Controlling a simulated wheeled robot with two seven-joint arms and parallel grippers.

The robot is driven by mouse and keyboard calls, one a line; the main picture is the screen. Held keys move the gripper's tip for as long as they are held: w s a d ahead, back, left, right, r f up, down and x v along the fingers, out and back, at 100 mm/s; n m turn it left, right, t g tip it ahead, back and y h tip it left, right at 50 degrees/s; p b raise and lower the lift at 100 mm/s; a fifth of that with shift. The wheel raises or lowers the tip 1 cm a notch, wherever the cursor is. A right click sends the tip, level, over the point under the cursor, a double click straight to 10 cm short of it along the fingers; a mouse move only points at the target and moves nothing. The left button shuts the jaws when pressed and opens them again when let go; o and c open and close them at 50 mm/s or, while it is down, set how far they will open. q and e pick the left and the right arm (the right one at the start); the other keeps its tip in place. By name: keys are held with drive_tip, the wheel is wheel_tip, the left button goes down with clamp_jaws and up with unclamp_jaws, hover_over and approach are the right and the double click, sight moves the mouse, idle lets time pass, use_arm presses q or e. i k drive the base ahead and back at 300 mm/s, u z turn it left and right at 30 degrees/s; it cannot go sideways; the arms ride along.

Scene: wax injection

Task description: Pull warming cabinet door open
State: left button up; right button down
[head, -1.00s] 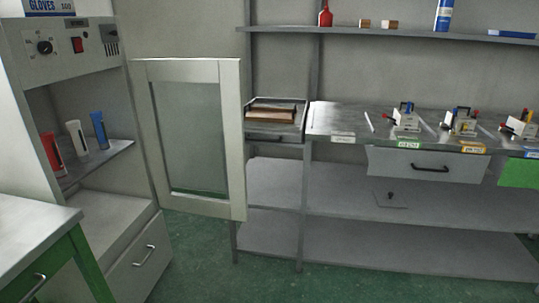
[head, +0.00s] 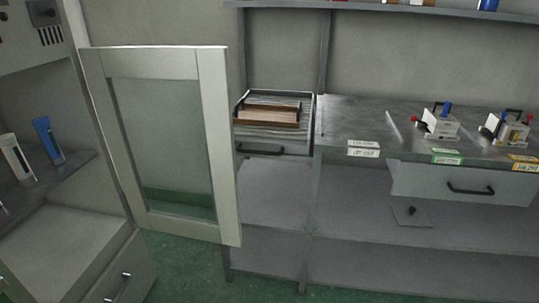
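The warming cabinet (head: 68,238) stands at the left of the head view. Its framed glass door (head: 215,150) stands open, swung out to the right of the cabinet. The cabinet's inside shows, with a white tube (head: 15,160) and a blue tube (head: 48,141) upright on its shelf (head: 75,170). No handle is visible on the door from this side. Neither of my grippers is in view.
A grey workbench (head: 365,120) stands to the right, with small clamp-like devices (head: 437,122) and an open drawer (head: 460,184). A tray with a brown block (head: 268,114) sits behind the door's right edge. Green floor (head: 190,268) shows below the door.

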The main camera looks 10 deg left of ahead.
sight(210, 65)
drive_tip(key=u, duration=0.4)
drive_tip(key=i, duration=1.05)
drive_tip(key=u, duration=0.65)
